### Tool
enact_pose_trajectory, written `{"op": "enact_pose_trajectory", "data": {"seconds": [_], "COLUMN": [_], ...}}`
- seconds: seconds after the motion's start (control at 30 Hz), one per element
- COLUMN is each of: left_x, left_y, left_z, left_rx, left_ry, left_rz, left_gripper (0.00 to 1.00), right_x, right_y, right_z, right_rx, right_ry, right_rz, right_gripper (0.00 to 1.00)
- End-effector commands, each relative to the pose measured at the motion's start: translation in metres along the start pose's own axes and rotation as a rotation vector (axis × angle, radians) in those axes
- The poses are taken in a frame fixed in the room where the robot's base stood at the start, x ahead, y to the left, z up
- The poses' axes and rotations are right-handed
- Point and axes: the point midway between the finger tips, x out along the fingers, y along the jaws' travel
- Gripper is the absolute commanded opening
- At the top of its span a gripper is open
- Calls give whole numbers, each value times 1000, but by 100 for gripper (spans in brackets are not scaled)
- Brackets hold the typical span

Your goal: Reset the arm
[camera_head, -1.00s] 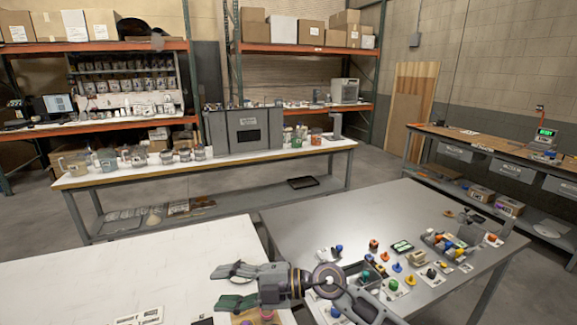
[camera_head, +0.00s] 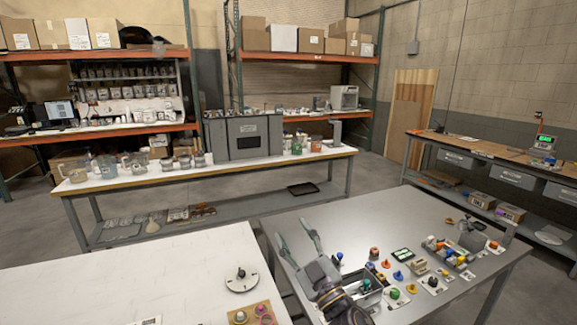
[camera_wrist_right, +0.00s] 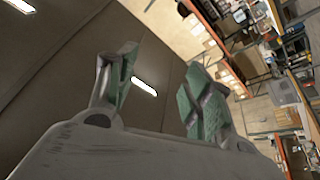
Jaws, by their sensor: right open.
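My right gripper (camera_head: 297,240) is in the lower middle of the head view, over the left part of the grey metal table (camera_head: 345,219). Its two fingers are spread apart with nothing between them, pointing toward the back of the room. The right wrist view also shows the open fingers (camera_wrist_right: 155,95) with green inner pads, with ceiling and shelves behind them. My left gripper is not in the head view.
A white table (camera_head: 130,285) at lower left holds a round disc with a dark knob (camera_head: 241,280) and a wooden block (camera_head: 253,314). Colourful small parts and a grey bin (camera_head: 368,297) sit right of my gripper. A long bench (camera_head: 240,165) stands behind.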

Motion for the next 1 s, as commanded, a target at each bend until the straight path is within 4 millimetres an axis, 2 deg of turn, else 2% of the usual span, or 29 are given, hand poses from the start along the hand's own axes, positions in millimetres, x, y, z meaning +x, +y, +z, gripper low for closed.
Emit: {"op": "enact_pose_trajectory", "data": {"seconds": [0.2,0.47,0.7,1.0], "left_x": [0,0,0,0], "left_y": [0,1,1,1], "left_z": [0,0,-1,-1], "left_rx": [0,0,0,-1], "left_ry": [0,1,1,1], "left_rz": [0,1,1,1], "left_gripper": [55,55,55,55], "right_x": [-30,-84,-150,-246], "right_y": [32,52,50,28], "right_z": [50,111,160,198], "right_rx": [78,162,237,334], "right_ry": [-226,-522,-810,-1170], "right_rz": [136,239,272,230], "right_gripper": [51,51,51,51]}}
